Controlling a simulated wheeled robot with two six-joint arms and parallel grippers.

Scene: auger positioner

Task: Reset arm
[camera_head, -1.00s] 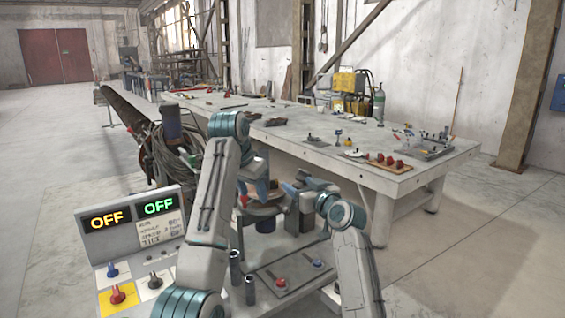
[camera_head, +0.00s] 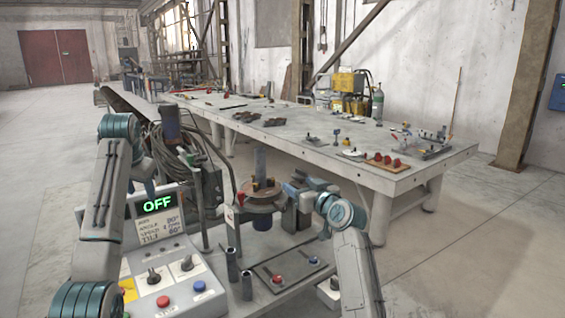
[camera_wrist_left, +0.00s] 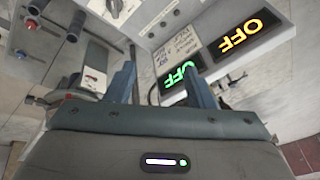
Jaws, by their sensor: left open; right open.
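My left arm stands at the left of the head view, in front of a control box (camera_head: 185,255). My left gripper (camera_head: 150,187) is partly hidden behind its own arm there. In the left wrist view its two blue fingers (camera_wrist_left: 162,85) are apart with nothing between them. The box shows a green OFF display (camera_head: 157,204) and, in the wrist view, a yellow OFF display (camera_wrist_left: 241,37). My arm hides the yellow one in the head view. My right gripper (camera_head: 297,190) is open beside a round turntable (camera_head: 262,198) bearing a dark blue cylinder (camera_head: 260,165); contact is unclear.
A red button (camera_head: 163,301), a blue button (camera_head: 199,286) and knobs are on the box. A long workbench (camera_head: 330,155) with tools stands behind. Open floor lies at the right.

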